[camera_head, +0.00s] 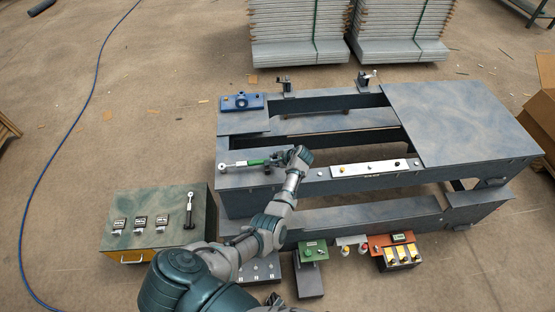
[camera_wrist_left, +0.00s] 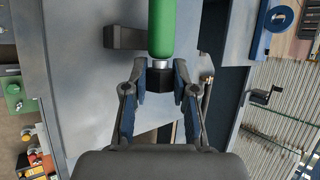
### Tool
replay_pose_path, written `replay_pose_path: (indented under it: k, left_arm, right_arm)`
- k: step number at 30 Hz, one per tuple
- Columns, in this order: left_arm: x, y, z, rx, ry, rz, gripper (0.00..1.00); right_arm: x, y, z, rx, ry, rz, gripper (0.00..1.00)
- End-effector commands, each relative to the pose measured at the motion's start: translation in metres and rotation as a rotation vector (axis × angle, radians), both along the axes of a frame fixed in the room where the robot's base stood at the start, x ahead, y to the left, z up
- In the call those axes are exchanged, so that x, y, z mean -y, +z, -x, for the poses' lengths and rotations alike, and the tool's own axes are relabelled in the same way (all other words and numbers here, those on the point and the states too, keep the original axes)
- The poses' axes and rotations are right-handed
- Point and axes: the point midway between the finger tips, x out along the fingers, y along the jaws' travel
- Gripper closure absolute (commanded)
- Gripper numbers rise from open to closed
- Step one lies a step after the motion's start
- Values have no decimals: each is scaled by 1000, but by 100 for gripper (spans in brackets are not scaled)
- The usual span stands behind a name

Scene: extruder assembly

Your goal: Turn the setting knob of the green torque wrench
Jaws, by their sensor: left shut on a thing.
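The green torque wrench (camera_head: 249,162) lies at the left end of the grey frame, with its head to the left and its handle end to the right. In the left wrist view its green handle (camera_wrist_left: 161,28) comes in from the top and ends in a silver collar and a black setting knob (camera_wrist_left: 160,79). My left gripper (camera_head: 279,158) is at the handle's right end. In the wrist view its two fingers (camera_wrist_left: 160,74) are on both sides of the black knob, shut on it. In the head view the gripper hides the knob. My right gripper is not in view.
A blue part (camera_head: 242,102) lies behind the green wrench. A white bar (camera_head: 368,168) lies to its right. Coloured fixtures (camera_head: 314,251) stand at the front. A dark block (camera_wrist_left: 124,37) sits beside the handle.

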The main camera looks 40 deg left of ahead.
Motion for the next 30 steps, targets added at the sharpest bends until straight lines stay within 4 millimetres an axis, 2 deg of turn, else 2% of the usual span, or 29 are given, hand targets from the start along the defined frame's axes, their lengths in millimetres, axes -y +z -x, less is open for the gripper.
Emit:
replay_pose_path:
  k: [5,12,24,30]
  left_arm:
    - [-3,2,-1,2,1,-3,100]
    - [5,1,0,131,6,-118,100]
    - [3,2,0,132,6,-116,100]
    - [1,1,0,132,6,-114,100]
  right_arm:
    - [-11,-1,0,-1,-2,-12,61]
    - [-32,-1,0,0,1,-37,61]
    - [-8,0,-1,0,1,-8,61]
    - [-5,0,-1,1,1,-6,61]
